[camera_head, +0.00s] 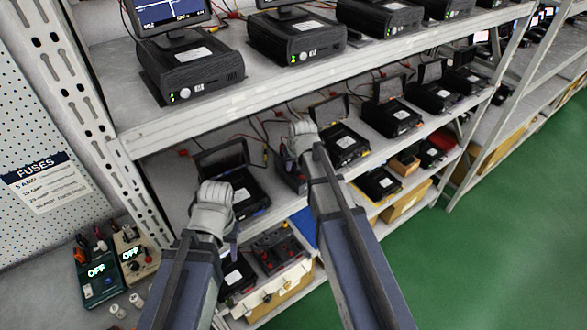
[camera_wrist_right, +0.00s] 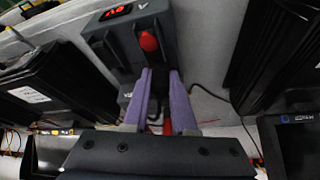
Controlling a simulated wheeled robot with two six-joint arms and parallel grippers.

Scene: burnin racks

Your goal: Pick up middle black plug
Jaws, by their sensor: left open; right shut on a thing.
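In the right wrist view, the two purple fingers of my right gripper (camera_wrist_right: 161,76) reach up to the front of a dark grey box (camera_wrist_right: 115,48) with a red button and a red lit display. They are shut on a small dark thing, which looks like the black plug (camera_wrist_right: 155,113); its shape is mostly hidden between the fingers. In the head view the right hand covers this spot on the middle shelf, above the dark box (camera_head: 289,175). My left gripper (camera_head: 234,246) is open and empty in front of the lower left of the middle shelf.
Black units with screens, such as this one (camera_head: 240,190) and this one (camera_head: 344,146), flank the right hand on the middle shelf. Thin red and black wires run behind them. The upper shelf (camera_head: 190,118) is close above. Green floor (camera_head: 500,240) is clear at right.

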